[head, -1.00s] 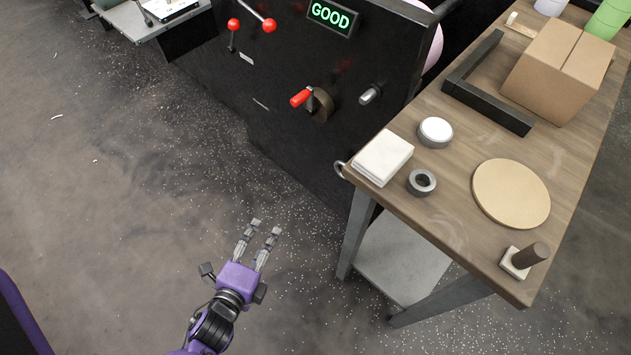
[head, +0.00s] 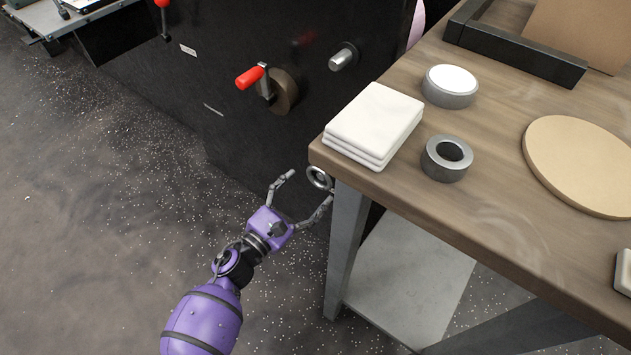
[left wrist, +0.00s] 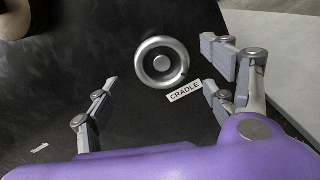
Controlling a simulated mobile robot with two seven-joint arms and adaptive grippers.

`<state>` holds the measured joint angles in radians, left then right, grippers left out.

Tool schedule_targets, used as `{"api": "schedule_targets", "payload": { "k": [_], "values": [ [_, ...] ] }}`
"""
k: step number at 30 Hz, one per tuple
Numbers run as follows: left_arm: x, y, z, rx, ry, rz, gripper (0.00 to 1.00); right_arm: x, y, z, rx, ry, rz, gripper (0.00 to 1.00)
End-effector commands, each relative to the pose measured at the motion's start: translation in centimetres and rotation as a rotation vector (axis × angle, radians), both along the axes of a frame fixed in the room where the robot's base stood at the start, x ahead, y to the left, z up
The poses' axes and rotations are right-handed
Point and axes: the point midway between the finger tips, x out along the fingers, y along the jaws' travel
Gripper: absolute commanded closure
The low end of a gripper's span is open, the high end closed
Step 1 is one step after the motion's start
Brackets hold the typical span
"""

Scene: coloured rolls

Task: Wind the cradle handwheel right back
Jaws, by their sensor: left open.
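The cradle handwheel (left wrist: 184,62) is a small silver ring on the black machine panel, with a white label reading CRADLE (left wrist: 185,91) just below it in the left wrist view. In the head view the handwheel (head: 319,178) shows beside the table's near left corner, partly hidden by it. My left gripper (head: 309,187) is open and empty, its fingers spread toward the handwheel. In the left wrist view my left gripper (left wrist: 158,92) has fingers on both sides of the wheel's line, apart from it. My right gripper is not in view.
The wooden table (head: 440,215) stands close to the right of the handwheel. White folded cloths (head: 374,122), grey tape (head: 447,158) and a round board (head: 585,165) lie on it. A red-handled crank (head: 252,77) sticks out of the machine (head: 235,115). Open floor lies at left.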

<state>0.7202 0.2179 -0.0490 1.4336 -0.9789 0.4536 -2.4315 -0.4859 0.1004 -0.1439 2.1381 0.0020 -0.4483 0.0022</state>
Motion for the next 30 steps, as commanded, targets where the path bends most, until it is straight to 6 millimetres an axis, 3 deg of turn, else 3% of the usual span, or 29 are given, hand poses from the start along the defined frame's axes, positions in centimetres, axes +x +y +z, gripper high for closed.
{"api": "schedule_targets", "payload": {
  "k": [9, 19, 27, 30],
  "values": [
    [3.3, -2.4, -0.1, -0.002, 0.004, 0.002, 0.24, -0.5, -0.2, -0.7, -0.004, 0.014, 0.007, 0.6],
    [3.6, -2.6, -0.1, -0.003, 0.005, 0.003, 0.24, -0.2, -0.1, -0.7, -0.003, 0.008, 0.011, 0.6],
    [3.6, -2.6, -0.1, -0.003, 0.005, 0.003, 0.59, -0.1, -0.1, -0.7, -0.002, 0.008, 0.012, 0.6],
    [3.6, -2.6, -0.1, -0.003, 0.004, 0.003, 0.68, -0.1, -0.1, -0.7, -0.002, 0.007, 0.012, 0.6]
  ]
}}
